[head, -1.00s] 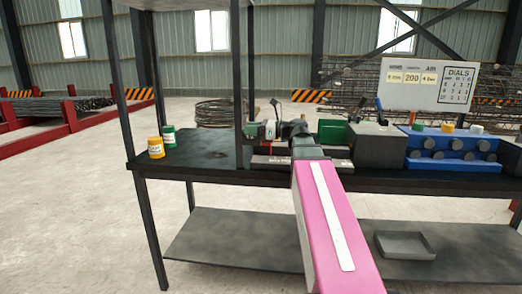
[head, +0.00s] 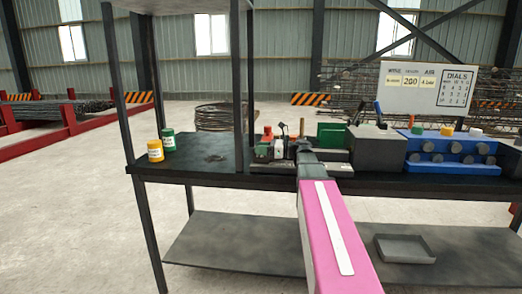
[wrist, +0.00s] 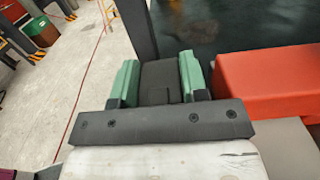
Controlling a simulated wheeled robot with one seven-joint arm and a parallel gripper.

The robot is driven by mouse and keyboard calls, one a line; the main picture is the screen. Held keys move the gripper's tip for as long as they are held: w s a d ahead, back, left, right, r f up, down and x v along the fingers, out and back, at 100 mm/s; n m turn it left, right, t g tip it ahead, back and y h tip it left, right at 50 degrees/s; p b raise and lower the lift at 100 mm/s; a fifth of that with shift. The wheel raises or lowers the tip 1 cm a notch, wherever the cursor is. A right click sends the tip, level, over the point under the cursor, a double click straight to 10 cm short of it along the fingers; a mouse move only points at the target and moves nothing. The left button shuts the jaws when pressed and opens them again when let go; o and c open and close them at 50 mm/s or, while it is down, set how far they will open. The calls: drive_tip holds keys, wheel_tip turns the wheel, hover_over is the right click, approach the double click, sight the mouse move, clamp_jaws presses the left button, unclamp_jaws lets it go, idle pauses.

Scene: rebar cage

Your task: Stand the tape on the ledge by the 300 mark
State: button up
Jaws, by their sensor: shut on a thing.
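My gripper (wrist: 159,83) shows in the wrist view with its two green fingers closed on a dark grey block, which I take to be the tape (wrist: 159,73). The block sits between the fingers, above a floor and dark bench top. In the head view my gripper (head: 305,148) is over the bench's middle; the arm hides most of it, and I cannot make out the tape there. A low pale strip (head: 340,169) lies beside the gripper on the bench; I cannot tell whether it is the ledge. No 300 mark is readable.
The dark bench (head: 215,168) has clear room at its left. A green box (head: 331,135), grey box (head: 376,146) and blue rack (head: 440,158) stand right. A red block (wrist: 265,90) is close beside the gripper. A post (head: 237,90) rises nearby.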

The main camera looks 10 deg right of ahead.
drive_tip(key=shift+f, duration=0.15)
drive_tip(key=o, duration=1.1)
drive_tip(key=v, duration=1.2)
drive_tip(key=shift+s, duration=0.1)
